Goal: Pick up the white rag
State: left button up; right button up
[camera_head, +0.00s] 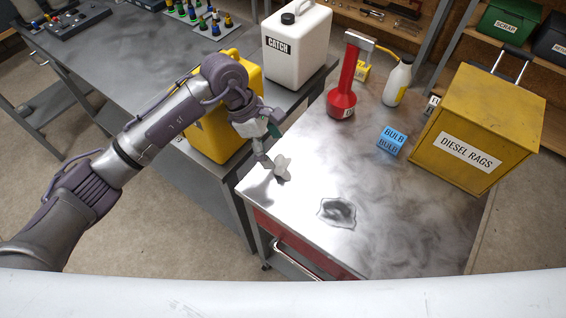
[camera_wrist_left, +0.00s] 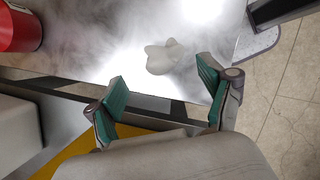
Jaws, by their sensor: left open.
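The white rag (camera_head: 282,168) is a small crumpled lump near the left corner of the metal cart top (camera_head: 300,205). My left gripper (camera_head: 266,147) is beside and above it in the head view, at the end of the arm coming in from the left. In the left wrist view the rag (camera_wrist_left: 163,58) lies on the shiny surface just beyond the spread fingers. The left gripper (camera_wrist_left: 161,84) is open with teal pads and nothing between them. I see no clear contact with the rag. My right gripper is not in view.
A dark patch with a pale rim (camera_head: 338,212) lies on the cart top. Behind stand a red can (camera_head: 342,100), a white bottle (camera_head: 397,82), a blue bulb box (camera_head: 391,140) and a yellow diesel rags bin (camera_head: 478,125). A yellow container (camera_head: 215,130) stands behind my left arm.

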aim_at(282, 163)
pick_arm(q)
jog(key=shift+s+d+f, duration=0.1)
jog(key=shift+d+f, duration=0.15)
jog(key=shift+f, duration=0.3)
jog(key=p+x, duration=0.2)
jog(key=x, duration=0.1)
jog(key=p+x, duration=0.1)
jog(key=shift+s+d, duration=0.2)
jog(key=shift+s, duration=0.1)
jog(key=shift+d+f, duration=0.1)
jog(key=shift+f, duration=0.4)
jog(key=c, duration=1.2)
jog(key=shift+r, duration=0.15)
